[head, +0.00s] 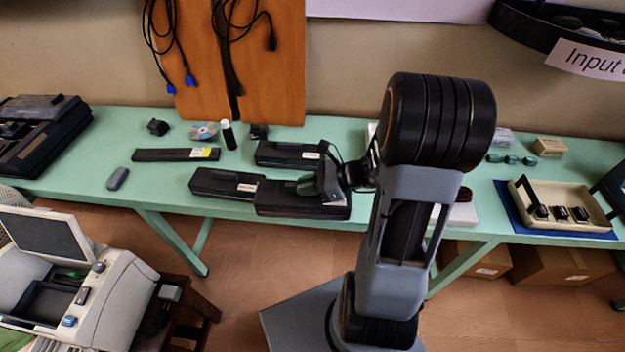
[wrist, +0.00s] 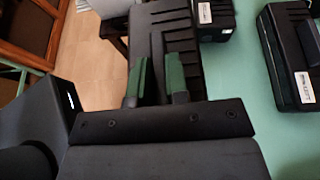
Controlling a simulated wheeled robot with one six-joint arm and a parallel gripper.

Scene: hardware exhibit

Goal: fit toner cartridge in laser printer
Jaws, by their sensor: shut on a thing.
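My gripper (head: 312,186) is shut on a black toner cartridge (head: 290,208) at the front edge of the green table. In the wrist view, my green fingertips (wrist: 154,90) close on this ribbed black cartridge (wrist: 190,60). I cannot tell whether it is clear of the table top. Two similar black cartridges with white labels lie close by, one to the left (head: 218,184) and one behind (head: 285,153). A beige machine that looks like the laser printer (head: 105,300) stands at lower left with its cover raised and its dark bay open.
The green table (head: 110,150) also bears a black bar (head: 165,155), a disc (head: 204,131) and a dark bottle (head: 228,136). A black machine (head: 40,130) sits at far left, and a beige tray (head: 565,222) at right. Floor (head: 240,250) shows between table and printer.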

